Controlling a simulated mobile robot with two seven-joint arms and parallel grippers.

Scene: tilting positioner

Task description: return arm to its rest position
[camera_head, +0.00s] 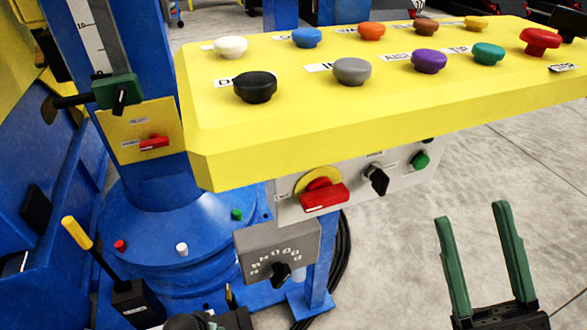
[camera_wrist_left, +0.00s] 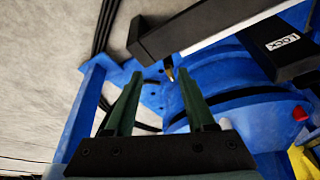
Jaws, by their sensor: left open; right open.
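My right gripper (camera_head: 473,212) has two green fingers standing wide apart, with nothing between them. It is at the lower right of the head view, in front of the grey floor and below the yellow button panel (camera_head: 330,132). My left gripper (camera_wrist_left: 160,78) shows in the left wrist view with its green fingers apart and nothing held. Its fingers point toward blue metal structure, and a small brass-coloured tip (camera_wrist_left: 169,74) shows just beyond them. Dark parts at the bottom of the head view are cut off, so I cannot tell the left gripper's pose there.
Below the panel are a red-and-yellow rotary switch (camera_head: 321,192) and a grey dial box (camera_head: 277,250). A yellow-tipped lever (camera_head: 77,233) stands at the left by the round blue base (camera_head: 170,225). A dark LOCK-labelled part (camera_wrist_left: 285,45) is close in the left wrist view. Floor at right is clear.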

